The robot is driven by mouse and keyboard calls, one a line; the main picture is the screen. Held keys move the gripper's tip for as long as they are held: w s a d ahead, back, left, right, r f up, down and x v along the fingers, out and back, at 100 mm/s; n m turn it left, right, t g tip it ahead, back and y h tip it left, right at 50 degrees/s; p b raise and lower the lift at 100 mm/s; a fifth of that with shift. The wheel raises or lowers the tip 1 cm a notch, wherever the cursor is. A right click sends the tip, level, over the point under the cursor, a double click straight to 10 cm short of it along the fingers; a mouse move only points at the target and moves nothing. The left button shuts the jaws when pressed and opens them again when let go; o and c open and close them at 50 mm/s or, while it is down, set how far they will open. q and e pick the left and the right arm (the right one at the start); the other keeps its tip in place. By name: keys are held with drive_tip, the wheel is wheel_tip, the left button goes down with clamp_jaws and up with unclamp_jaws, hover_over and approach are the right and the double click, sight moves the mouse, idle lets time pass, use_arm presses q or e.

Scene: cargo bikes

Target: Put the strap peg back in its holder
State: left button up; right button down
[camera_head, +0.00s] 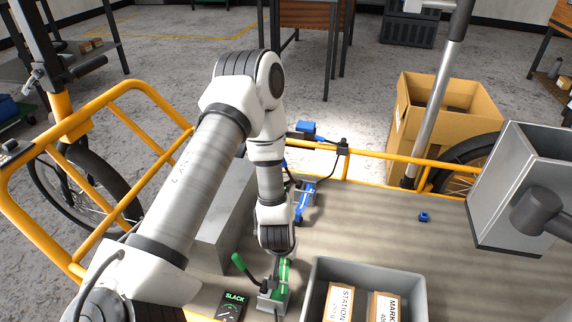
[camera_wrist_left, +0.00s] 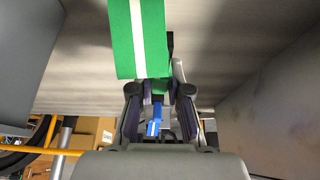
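My left gripper (camera_wrist_left: 165,88) points away from the wrist camera, its fingers partly apart, with a bit of green between the tips. In the head view the arm's end covers it. A green strap with a white stripe (camera_wrist_left: 138,40) hangs close in front of the wrist. A green clamp-like fitting with a lever (camera_head: 273,285) stands below the arm's end, beside a dark card reading SLACK (camera_head: 231,307). A similar blue fitting (camera_head: 304,196) stands farther back, and blue (camera_wrist_left: 154,122) shows beyond the fingers. I cannot make out the strap peg or its holder. My right gripper is not in view.
A grey bin (camera_head: 322,275) with small boxes stands right of the green fitting. A grey box (camera_head: 228,225) stands to its left. Yellow rails (camera_head: 385,156) border the deck. A small blue piece (camera_head: 424,217) lies on clear deck. A cardboard carton (camera_head: 452,112) stands behind.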

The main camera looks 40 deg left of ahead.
use_arm(q)
drive_tip(key=o, duration=0.4)
drive_tip(key=shift+c, duration=0.2)
drive_tip(key=v, duration=1.2)
